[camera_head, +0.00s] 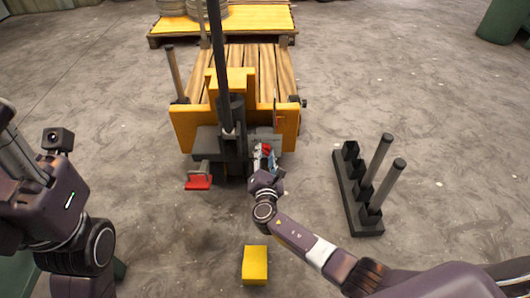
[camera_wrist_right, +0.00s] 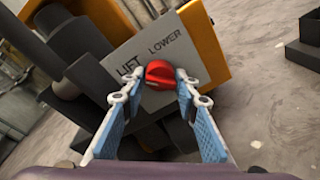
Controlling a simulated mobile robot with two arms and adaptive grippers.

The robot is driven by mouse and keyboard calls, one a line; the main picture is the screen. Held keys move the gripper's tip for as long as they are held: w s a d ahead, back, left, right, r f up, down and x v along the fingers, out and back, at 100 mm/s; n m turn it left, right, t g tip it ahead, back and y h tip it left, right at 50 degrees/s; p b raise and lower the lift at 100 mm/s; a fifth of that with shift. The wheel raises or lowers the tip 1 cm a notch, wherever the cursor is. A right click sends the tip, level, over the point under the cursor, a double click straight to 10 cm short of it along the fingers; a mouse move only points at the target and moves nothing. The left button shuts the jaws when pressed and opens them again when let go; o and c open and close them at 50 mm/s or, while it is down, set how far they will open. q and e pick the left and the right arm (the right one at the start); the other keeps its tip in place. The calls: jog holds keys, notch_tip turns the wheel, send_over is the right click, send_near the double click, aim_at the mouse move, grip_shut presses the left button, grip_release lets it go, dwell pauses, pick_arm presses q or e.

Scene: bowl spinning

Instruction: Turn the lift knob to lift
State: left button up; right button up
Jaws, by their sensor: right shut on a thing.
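The red lift knob (camera_wrist_right: 159,74) sits on a grey panel (camera_wrist_right: 188,47) marked LIFT and LOWER, low on the yellow pallet jack (camera_head: 190,127). In the head view the knob (camera_head: 266,149) is partly hidden by my right gripper (camera_head: 265,160). In the right wrist view the blue-padded fingers of my right gripper (camera_wrist_right: 158,84) stand on both sides of the knob and are shut on it. The knob's pointer direction is hard to tell. My left arm is at the left edge of the head view, and its gripper is not in view.
A red pedal (camera_head: 198,183) sticks out at the jack's lower left. A black rack with grey posts (camera_head: 347,190) stands on the floor to the right. A yellow block (camera_head: 255,264) lies in front. A yellow pallet (camera_head: 260,18) is behind. Concrete floor between them is clear.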

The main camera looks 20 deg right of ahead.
jog(key=shift+r+n, duration=0.1)
jog(key=shift+n, duration=0.2)
dwell(0.4)
jog(key=o, duration=1.1)
jog(key=shift+a, duration=0.1)
jog(key=shift+s, duration=0.4)
jog(key=v, duration=1.1)
jog(key=shift+a, duration=0.1)
